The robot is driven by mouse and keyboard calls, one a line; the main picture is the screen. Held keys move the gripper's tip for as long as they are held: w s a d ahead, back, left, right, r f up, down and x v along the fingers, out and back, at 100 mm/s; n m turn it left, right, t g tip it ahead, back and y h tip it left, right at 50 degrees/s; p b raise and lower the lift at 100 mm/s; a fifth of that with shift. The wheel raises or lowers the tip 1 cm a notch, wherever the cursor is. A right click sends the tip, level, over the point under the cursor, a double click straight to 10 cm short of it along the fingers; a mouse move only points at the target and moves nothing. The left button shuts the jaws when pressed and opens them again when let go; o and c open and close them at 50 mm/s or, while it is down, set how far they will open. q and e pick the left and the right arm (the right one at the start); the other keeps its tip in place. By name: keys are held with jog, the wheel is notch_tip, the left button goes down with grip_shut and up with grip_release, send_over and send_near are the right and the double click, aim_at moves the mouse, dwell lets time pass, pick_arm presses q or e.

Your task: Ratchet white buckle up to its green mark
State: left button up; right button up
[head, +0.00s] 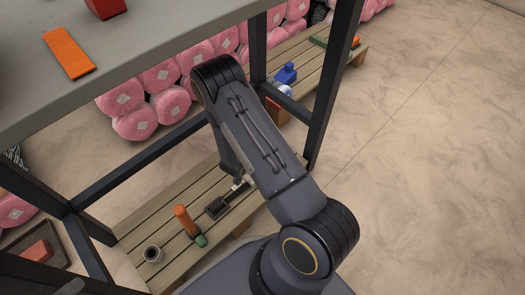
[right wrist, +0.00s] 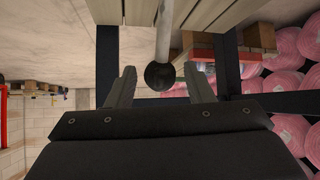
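I cannot make out a white buckle or a green mark in either view. My right gripper (right wrist: 160,70) is open in the right wrist view, its two fingers well apart. A pale rod (right wrist: 163,38) ending in a dark round knob (right wrist: 159,76) appears between the fingers; I cannot tell its distance or whether it touches them. In the head view my right arm reaches down over a low slatted wooden bench, and its own links mostly hide the gripper. A dark flat object (head: 216,207) lies on the slats beneath it. My left gripper is not in view.
A grey tabletop (head: 150,50) on dark posts holds an orange strip (head: 68,53) and a red block (head: 105,8). On the bench (head: 140,236) are an orange cylinder (head: 182,219), a green piece (head: 201,240) and a mug (head: 152,254). Pink rolls (head: 140,122) are stacked behind. Floor at right is clear.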

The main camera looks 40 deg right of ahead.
jog(key=shift+o, duration=0.3)
jog(key=p+v, duration=0.3)
jog(key=v, duration=0.4)
jog(key=shift+a+r, duration=0.25)
jog(key=shift+r, duration=0.05)
jog(key=shift+s, duration=0.15)
